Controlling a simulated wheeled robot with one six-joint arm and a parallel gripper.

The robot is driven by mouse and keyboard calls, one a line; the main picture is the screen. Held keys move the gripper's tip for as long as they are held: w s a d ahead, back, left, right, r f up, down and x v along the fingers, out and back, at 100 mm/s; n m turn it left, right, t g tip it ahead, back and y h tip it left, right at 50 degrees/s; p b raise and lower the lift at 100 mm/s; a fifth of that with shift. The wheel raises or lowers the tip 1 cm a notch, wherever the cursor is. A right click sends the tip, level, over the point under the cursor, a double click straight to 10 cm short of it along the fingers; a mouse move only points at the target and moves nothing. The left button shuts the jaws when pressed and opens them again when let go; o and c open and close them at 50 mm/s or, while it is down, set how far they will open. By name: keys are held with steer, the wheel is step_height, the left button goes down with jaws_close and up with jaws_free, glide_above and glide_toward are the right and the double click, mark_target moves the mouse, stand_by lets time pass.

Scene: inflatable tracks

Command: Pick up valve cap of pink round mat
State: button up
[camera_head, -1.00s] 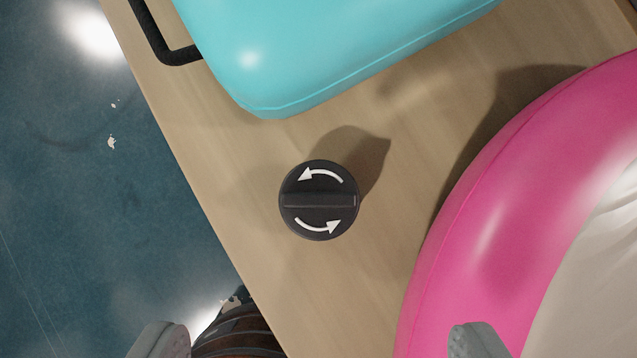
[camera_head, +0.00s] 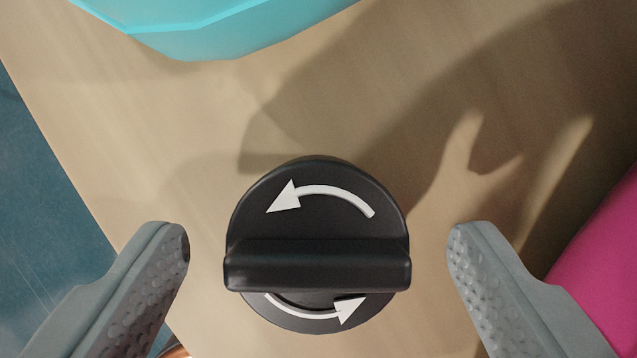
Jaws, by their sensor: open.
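The valve cap (camera_head: 318,215) is a black round disc with a raised bar across it and two white curved arrows. It is on the wooden surface in the middle of the view. My gripper (camera_head: 318,250) is open, with one grey finger to the left of the cap and one to the right. Both fingertips are apart from the cap, with a gap on each side, about level with the raised bar. The pink round mat (camera_head: 605,270) shows only in part at the right edge, partly behind my right finger.
A turquoise inflatable (camera_head: 200,35) lies at the top of the view. The wooden table (camera_head: 130,130) has its edge at the left, with a dark blue floor (camera_head: 35,200) below. Bare wood surrounds the cap; shadows fall across the upper right.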

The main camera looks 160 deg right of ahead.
mark_target(317, 278)
steer(key=shift+x, duration=1.1)
steer(key=shift+c, duration=0.5)
steer(key=c, duration=0.9)
steer(key=shift+c, duration=0.2)
steer(key=shift+r, duration=0.1)
step_height(317, 278, up, 10)
